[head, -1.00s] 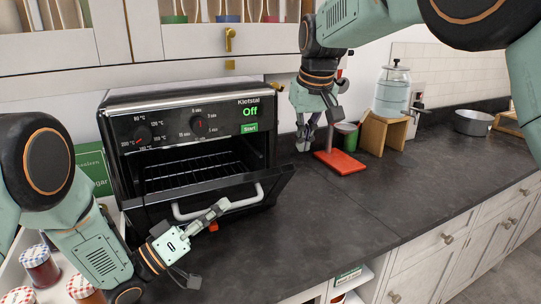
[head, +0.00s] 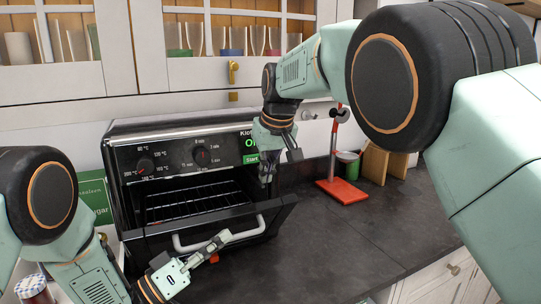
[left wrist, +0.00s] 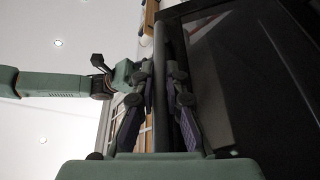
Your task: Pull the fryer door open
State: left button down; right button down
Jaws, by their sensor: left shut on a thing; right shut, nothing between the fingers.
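The fryer (head: 228,142) is a black countertop oven with dials and a green "Off" display. Its door (head: 281,211) is tilted down part of the way, and the wire rack inside shows. My left gripper (head: 222,238) is shut on the pale bar handle (head: 250,233) at the front of the door. In the left wrist view, my left gripper's fingers (left wrist: 160,120) lie on both sides of the dark handle bar (left wrist: 159,75). My right gripper (head: 266,180) is shut and empty, by the right side of the fryer opening, above the door's right end.
A red stand (head: 343,190) is on the dark counter (head: 340,240) right of the fryer, with a wooden stand (head: 376,163) behind it. Glazed cabinets (head: 200,40) hang above. A green box (head: 95,197) and a jar (head: 32,288) are at left. The counter right of the door is clear.

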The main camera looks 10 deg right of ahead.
aim_at(273, 200)
pick_arm(q)
jog(key=shift+w+a, duration=0.1)
pick_arm(e)
jog(key=shift+s+d+f, duration=0.1)
jog(key=shift+s+f, duration=0.15)
jog(key=shift+s+d+f, duration=0.2)
jog(key=shift+s+f, duration=0.15)
jog(key=shift+s, duration=0.3)
jog(key=shift+s+d+f, duration=0.2)
jog(key=shift+s+f, duration=0.3)
jog(key=shift+s, duration=0.15)
